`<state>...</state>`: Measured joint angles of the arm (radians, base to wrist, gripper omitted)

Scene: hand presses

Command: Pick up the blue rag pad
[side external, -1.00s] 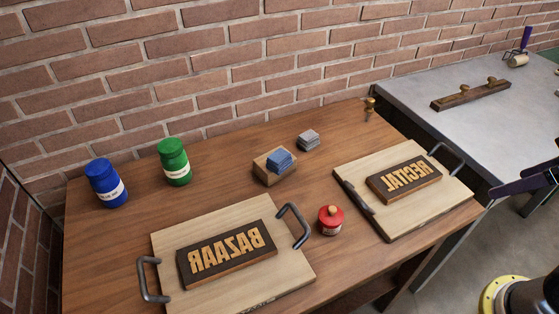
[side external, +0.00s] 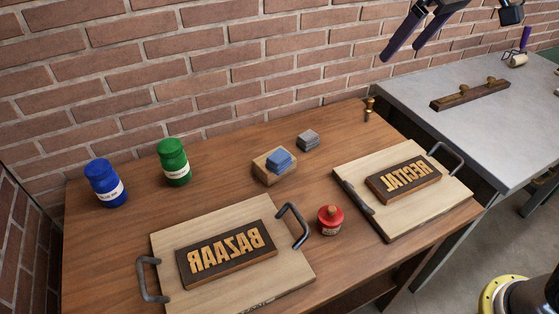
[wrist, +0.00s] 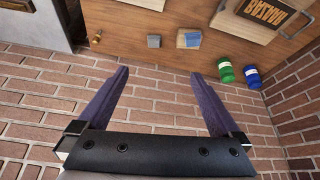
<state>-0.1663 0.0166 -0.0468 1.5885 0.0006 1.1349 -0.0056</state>
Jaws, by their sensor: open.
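The blue rag pad (side external: 280,160) lies folded in a small wooden tray (side external: 262,176) near the middle back of the wooden table. In the wrist view the blue pad (wrist: 190,40) shows small at the top, with the tray around it. My gripper (side external: 401,54) is at the top right of the side view, high in front of the brick wall and well apart from the pad. In the wrist view my gripper (wrist: 160,73) has its two purple fingers spread wide, with nothing between them.
A grey pad stack (side external: 308,140) sits right behind the tray. Green (side external: 173,162) and blue jars (side external: 105,183) stand left. A red pot (side external: 331,220) stands between the BAZAAR board (side external: 175,228) and RECITAL board (side external: 358,170). A brass-coloured piece (side external: 369,108) stands at the back edge.

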